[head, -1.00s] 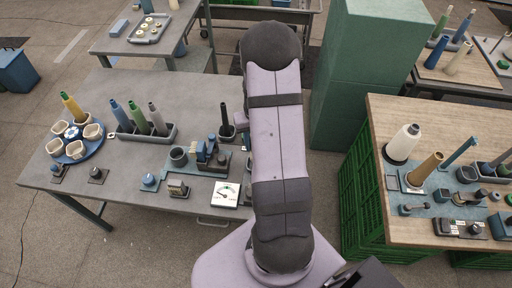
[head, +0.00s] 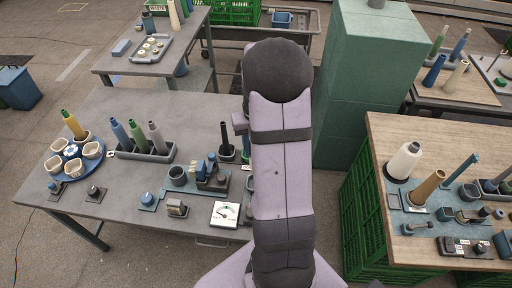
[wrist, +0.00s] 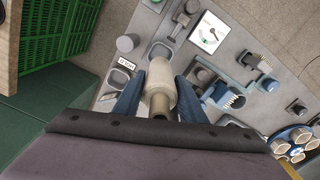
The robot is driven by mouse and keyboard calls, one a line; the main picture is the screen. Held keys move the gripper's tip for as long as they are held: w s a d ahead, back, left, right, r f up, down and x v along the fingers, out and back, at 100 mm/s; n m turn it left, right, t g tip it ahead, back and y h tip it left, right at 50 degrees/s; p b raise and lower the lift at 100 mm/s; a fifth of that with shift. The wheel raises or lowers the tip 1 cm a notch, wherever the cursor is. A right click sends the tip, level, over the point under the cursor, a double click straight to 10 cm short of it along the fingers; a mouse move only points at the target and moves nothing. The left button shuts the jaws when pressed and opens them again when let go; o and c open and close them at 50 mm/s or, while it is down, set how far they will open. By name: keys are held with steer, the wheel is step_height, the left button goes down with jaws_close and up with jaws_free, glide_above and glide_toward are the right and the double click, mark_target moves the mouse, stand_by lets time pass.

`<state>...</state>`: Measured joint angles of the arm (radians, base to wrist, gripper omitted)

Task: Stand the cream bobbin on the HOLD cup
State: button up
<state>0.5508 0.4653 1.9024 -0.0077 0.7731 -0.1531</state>
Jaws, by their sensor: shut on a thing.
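In the wrist view my gripper (wrist: 159,88) has its two blue fingers shut on the cream bobbin (wrist: 160,75). The bobbin's narrower tan end (wrist: 160,106) points towards the camera. The HOLD cup (wrist: 118,78) looks to be the grey, open-topped cup beside a small white label (wrist: 127,65), whose letters are upside down. It lies just left of the left finger, which partly covers that area. The bobbin appears to be above the bench, beside this cup and not in it. In the head view my arm hides the gripper, the bobbin and the cup.
The grey bench (head: 120,195) carries a blue turntable of cups (head: 73,152), a rack of coloured cones (head: 143,150), a dark cone in a cup (head: 225,140) and a dial gauge (head: 225,214). A green cabinet (head: 360,90) stands right of my arm.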

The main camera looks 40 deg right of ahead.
steer(key=shift+r+p, duration=1.9)
steer(key=shift+r, duration=0.55)
steer(key=shift+d+f, duration=0.1)
steer(key=w+d+f+b, duration=0.2)
steer(key=d+f, duration=0.2)
steer(key=d, duration=0.3)
steer(key=w+d+f+b, duration=0.1)
steer(key=d+f, duration=0.3)
steer(key=d, duration=0.4)
steer(key=shift+w+d+b, duration=0.25)
steer(key=shift+w+b, duration=0.1)
steer(key=shift+w, duration=0.25)
steer(key=shift+f+b, duration=1.4)
steer(key=shift+f, duration=0.7)
